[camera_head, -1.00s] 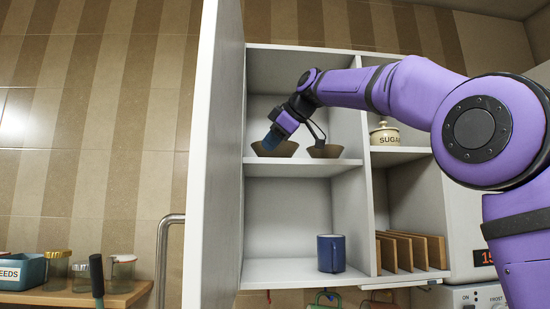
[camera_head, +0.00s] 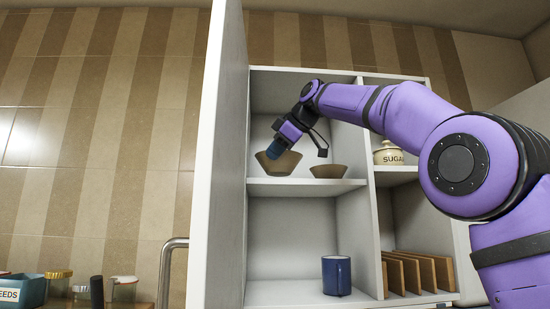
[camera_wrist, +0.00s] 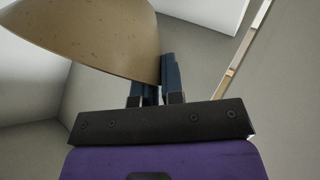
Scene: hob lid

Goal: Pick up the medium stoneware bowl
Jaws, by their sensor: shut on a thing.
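A brown stoneware bowl (camera_head: 278,164) is at the left of the upper left shelf in the head view. It is tilted and appears lifted a little off the shelf. My gripper (camera_head: 270,151) is shut on its rim. In the wrist view the speckled bowl (camera_wrist: 90,35) fills the upper left, and my gripper's blue fingers (camera_wrist: 165,75) meet at its edge. A second brown bowl (camera_head: 328,172) sits upright on the same shelf, just to the right. The far side of the held bowl's rim is partly hidden by my fingers.
The open cabinet door (camera_head: 218,170) stands close on the left. A divider (camera_head: 368,190) bounds the shelf on the right, with a sugar pot (camera_head: 388,156) beyond it. A blue mug (camera_head: 336,276) stands on the shelf below, near upright wooden boards (camera_head: 415,272).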

